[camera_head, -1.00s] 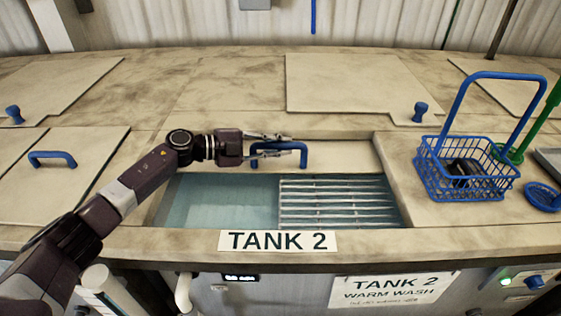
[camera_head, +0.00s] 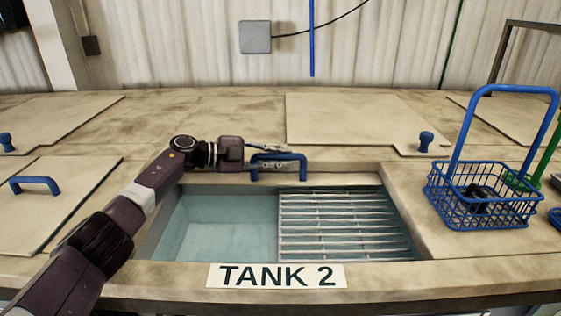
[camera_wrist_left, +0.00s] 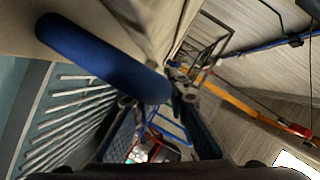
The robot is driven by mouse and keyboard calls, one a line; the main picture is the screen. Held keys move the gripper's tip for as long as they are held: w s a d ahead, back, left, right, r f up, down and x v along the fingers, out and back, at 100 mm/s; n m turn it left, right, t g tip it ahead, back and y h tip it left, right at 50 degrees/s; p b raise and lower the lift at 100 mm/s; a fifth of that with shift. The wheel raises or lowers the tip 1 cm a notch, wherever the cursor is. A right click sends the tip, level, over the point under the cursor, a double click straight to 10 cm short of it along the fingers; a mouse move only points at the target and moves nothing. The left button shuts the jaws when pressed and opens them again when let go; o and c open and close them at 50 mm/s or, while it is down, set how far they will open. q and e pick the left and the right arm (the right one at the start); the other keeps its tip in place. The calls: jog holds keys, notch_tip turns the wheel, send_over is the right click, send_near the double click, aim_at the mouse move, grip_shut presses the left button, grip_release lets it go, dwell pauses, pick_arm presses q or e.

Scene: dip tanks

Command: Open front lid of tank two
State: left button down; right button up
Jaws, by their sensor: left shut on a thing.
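Tank two's open front basin (camera_head: 215,225) shows clear bluish water at left and a slatted metal rack (camera_head: 345,225) at right. The front lid (camera_head: 345,179) shows only as a narrow pale strip along the basin's back edge, with its blue bar handle (camera_head: 279,157) standing on it. My left gripper (camera_head: 278,160) reaches in from the left and is shut on this handle. In the left wrist view the handle (camera_wrist_left: 100,58) crosses the upper left, close in front of the fingers. The exact finger contact is partly hidden. My right gripper is not in view.
A blue wire basket (camera_head: 483,205) with a tall handle and dark items in it stands right of the basin. A rear lid (camera_head: 350,120) with a blue knob lies behind. At left is another lid with a blue handle (camera_head: 36,183). The TANK 2 label (camera_head: 277,276) is on the front edge.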

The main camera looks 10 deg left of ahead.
pick_arm(q)
jog(key=c, duration=1.9)
grip_release()
jog(key=v, duration=1.2)
